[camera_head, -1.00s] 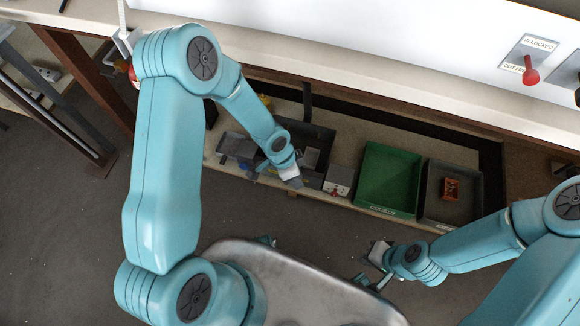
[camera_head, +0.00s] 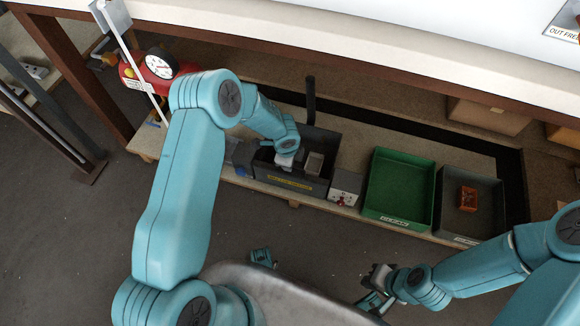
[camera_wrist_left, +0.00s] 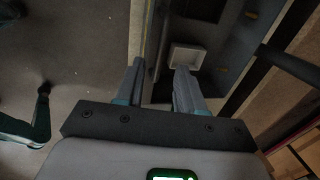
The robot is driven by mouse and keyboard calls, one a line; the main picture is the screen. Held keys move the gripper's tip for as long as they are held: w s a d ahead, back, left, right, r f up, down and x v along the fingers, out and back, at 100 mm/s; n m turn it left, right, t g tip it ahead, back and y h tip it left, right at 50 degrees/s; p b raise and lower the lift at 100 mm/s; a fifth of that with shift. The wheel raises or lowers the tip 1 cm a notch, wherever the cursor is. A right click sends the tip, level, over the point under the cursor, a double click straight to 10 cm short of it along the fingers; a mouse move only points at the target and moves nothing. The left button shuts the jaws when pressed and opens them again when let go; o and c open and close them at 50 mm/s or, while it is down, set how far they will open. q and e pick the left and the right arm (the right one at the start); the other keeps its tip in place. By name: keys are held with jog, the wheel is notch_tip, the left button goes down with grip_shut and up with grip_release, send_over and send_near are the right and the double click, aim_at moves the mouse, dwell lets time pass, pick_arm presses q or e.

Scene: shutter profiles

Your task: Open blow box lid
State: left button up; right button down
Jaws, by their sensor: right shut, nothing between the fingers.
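The dark grey box with a yellow label on its front (camera_head: 290,184), which I take to be the blow box, stands on the low shelf. I cannot make out a separate lid. My left gripper (camera_head: 284,163) is over the box near its front wall. In the left wrist view its two fingers (camera_wrist_left: 160,75) are apart, with a dark edge bearing a yellow strip between them; contact is unclear. A pale square piece (camera_wrist_left: 187,57) lies beyond the right finger, and a pale piece (camera_head: 314,163) shows inside the box. My right gripper (camera_head: 376,281) is shut and empty, low at the right.
A small white box (camera_head: 345,187), a green bin (camera_head: 399,158) and a grey bin (camera_head: 484,197) holding an orange item (camera_head: 467,198) stand right of the box. A red tank with a gauge (camera_head: 147,75) is at the left. The bench top (camera_head: 330,45) overhangs the shelf.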

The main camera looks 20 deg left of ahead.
pick_arm(q)
jog(key=shift+w+f+b, duration=0.2)
jog(key=shift+f, duration=0.8)
jog(key=shift+w+f+b, duration=0.15)
jog(key=shift+f, duration=0.8)
